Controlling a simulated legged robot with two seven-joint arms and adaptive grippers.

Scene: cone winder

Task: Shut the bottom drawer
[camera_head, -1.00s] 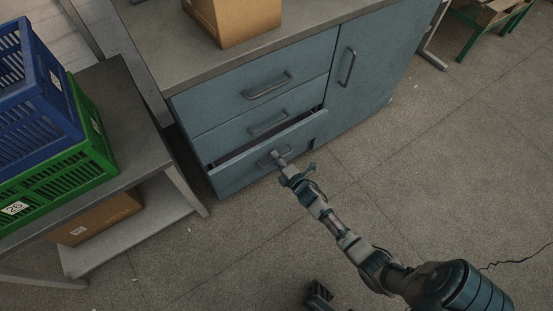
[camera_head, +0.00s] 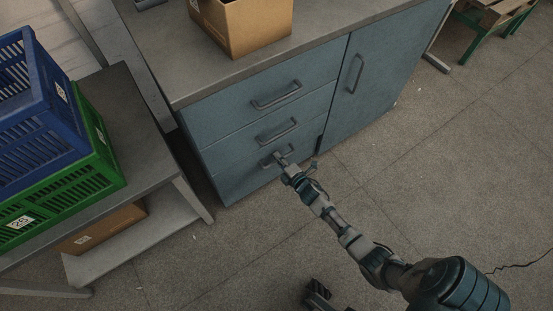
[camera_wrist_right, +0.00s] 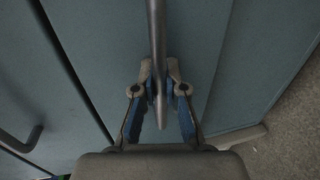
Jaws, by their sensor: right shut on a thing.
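The bottom drawer (camera_head: 243,184) is the lowest of the blue-grey drawers on the left side of the cabinet. Its front looks flush with the drawers above, and no open gap shows above it. My right gripper (camera_head: 279,156) is at this drawer's bar handle (camera_head: 265,162). In the right wrist view, the handle bar (camera_wrist_right: 156,40) runs down between the two fingers of the right gripper (camera_wrist_right: 159,88), which are shut on it. The fingers hide part of the handle. My left gripper is not in view.
The middle drawer (camera_head: 240,142) and top drawer (camera_head: 230,108) are shut, as is the cabinet door (camera_head: 375,85). A cardboard box (camera_head: 255,32) stands on top. A side table (camera_head: 135,130) with blue (camera_head: 40,105) and green crates is at left.

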